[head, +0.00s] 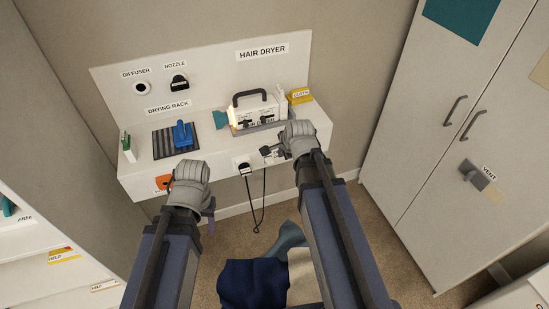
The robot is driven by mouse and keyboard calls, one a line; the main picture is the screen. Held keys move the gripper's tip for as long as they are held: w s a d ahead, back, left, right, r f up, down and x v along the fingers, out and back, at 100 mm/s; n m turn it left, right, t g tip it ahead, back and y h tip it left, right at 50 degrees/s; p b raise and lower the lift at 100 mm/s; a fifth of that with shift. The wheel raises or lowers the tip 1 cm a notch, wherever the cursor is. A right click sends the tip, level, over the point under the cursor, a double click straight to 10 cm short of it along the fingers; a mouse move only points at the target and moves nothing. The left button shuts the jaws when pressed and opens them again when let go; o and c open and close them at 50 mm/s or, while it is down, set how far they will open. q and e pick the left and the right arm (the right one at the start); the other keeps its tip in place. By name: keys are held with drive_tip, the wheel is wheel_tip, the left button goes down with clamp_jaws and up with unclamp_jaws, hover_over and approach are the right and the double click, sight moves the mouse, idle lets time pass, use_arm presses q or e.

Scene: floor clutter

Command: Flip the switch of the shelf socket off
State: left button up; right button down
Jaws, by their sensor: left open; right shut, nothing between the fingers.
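The shelf socket (238,160) is a white plate on the front face of the white shelf. A black plug (244,169) sits in it, with a dark cable (255,215) looping down below. My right gripper (268,151) is shut and empty at the right side of the socket, its fingers pointing left along the shelf front. It covers that part, so I cannot make out the switch or its position, nor whether the fingers touch it. My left gripper (207,207) is open and empty, lower left of the socket and in front of the shelf.
On the shelf stand a boxy appliance (258,111) with a dark handle, a yellow cloth pack (300,96) and a blue item (182,135) on a dark drying rack (162,144). An orange part (163,182) is on the front. A tall cabinet (430,150) stands at right.

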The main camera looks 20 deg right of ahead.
idle(0.4)
drive_tip(key=b, duration=1.2)
approach(269, 160)
wheel_tip(269, 160, down, 6)
drive_tip(key=w+d, duration=0.1)
drive_tip(key=w, duration=0.1)
drive_tip(key=shift+w, duration=0.15)
